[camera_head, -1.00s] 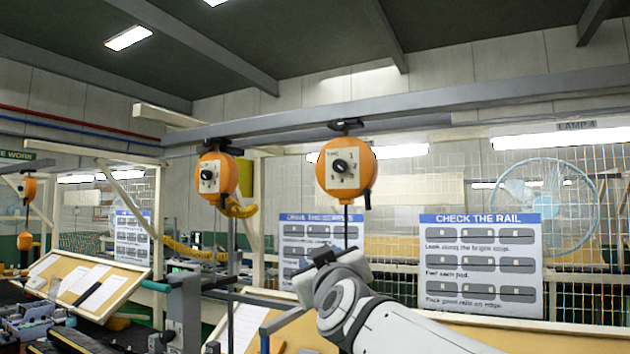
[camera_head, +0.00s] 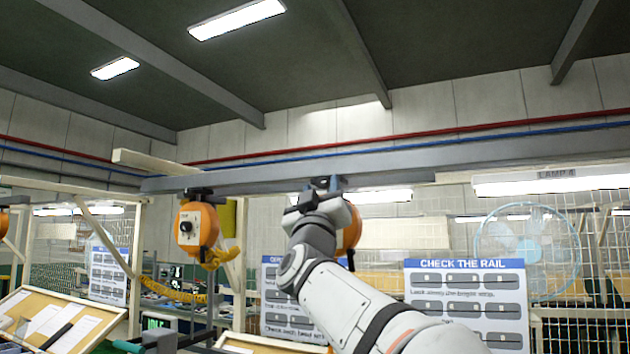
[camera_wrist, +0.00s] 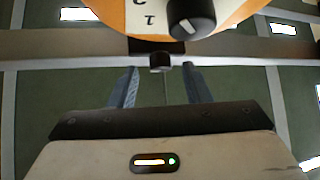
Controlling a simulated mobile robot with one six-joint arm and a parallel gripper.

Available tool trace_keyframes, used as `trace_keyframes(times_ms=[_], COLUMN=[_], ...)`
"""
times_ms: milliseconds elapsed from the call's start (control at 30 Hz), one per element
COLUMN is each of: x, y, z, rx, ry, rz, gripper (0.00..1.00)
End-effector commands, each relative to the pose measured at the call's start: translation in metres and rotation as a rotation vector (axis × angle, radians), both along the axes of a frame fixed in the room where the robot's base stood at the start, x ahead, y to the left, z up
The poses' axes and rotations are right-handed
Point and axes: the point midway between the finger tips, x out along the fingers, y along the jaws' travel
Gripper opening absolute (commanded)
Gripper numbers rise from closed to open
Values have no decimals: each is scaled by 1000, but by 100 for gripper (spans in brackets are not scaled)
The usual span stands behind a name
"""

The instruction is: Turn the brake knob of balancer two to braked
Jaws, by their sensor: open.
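Two orange balancers hang from the overhead rail. The right balancer (camera_head: 348,232) is mostly hidden behind my gripper (camera_head: 318,192) in the head view. Its white dial plate (camera_wrist: 152,14) and black knob (camera_wrist: 191,16) show at the top of the wrist view, cut off by the edge. A light pointer mark is on the knob. My gripper (camera_wrist: 161,70) is open and empty, its fingers apart and clear of the knob. The left balancer (camera_head: 206,228) shows its own black knob (camera_head: 186,227). I cannot read which balancer is number two.
The grey rail (camera_head: 250,181) runs across above the balancers. Behind are a CHECK THE RAIL board (camera_head: 465,300), a mesh fence and a blue fan (camera_head: 527,250). A slanted notice board (camera_head: 60,320) stands at lower left.

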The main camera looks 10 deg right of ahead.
Motion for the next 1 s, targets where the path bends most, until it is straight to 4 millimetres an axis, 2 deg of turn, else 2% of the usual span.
trace_keyframes(times_ms=[333, 867, 1000], x=[5, 5, 5], y=[-2, -2, -2], z=[4, 4, 3], rx=[0, 0, 12], ry=[1, 1, -9], rz=[-1, -1, -1], gripper=[44, 1, 0])
